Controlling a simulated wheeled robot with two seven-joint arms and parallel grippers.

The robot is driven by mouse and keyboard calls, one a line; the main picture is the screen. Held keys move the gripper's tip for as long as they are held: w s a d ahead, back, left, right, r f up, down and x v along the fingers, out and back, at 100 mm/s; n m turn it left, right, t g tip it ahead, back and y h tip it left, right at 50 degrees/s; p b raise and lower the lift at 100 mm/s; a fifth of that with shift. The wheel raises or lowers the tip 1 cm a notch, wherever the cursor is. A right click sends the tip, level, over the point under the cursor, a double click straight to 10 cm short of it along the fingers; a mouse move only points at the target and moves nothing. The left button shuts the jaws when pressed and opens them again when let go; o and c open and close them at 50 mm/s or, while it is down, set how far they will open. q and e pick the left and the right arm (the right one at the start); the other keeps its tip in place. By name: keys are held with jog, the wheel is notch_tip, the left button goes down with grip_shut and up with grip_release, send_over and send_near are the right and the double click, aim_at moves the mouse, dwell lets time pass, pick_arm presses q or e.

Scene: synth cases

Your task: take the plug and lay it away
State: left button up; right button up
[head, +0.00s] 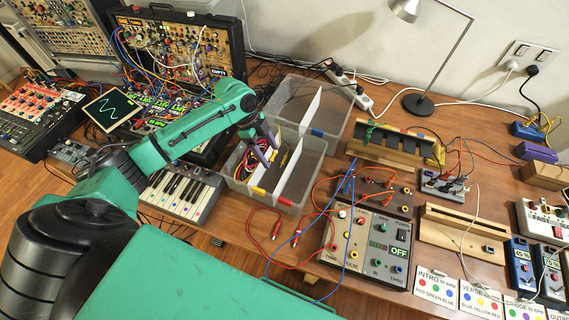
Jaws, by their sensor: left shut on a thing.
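My left gripper (265,151), with purple fingertips, points down over the left part of a clear divided bin (300,193) in the middle of the table. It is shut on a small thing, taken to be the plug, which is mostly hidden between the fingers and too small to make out. Red and yellow cables lie in the bin compartment below and beside the fingers. White dividers separate the compartments, and the compartment to the right looks empty. Coloured tabs mark the bin's front edge. My right gripper is not in view.
A second clear bin (318,104) stands behind. A grey control box (366,245) reading OFF, with red and blue leads, is at front right. A small keyboard (180,190) lies left, near modular synth cases (185,45). A lamp (418,103) and power strip (348,87) stand at the back.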

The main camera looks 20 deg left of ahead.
pick_arm(q)
jog(key=f+b, duration=0.2)
jog(key=a+f+b, duration=0.1)
jog(key=f+b, duration=0.2)
jog(key=shift+s+a+f, duration=0.1)
jog(key=o, duration=1.3)
jog(key=shift+s+a, duration=0.1)
jog(key=shift+a, duration=0.05)
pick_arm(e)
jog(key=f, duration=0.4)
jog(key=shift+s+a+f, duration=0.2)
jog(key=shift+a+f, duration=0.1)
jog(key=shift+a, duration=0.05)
pick_arm(q)
jog(key=b+v, duration=0.2)
jog(key=v, duration=1.2)
jog(key=shift+s+a+r+b, duration=0.15)
jog(key=shift+a+r+b, duration=0.1)
jog(key=shift+b, duration=0.1)
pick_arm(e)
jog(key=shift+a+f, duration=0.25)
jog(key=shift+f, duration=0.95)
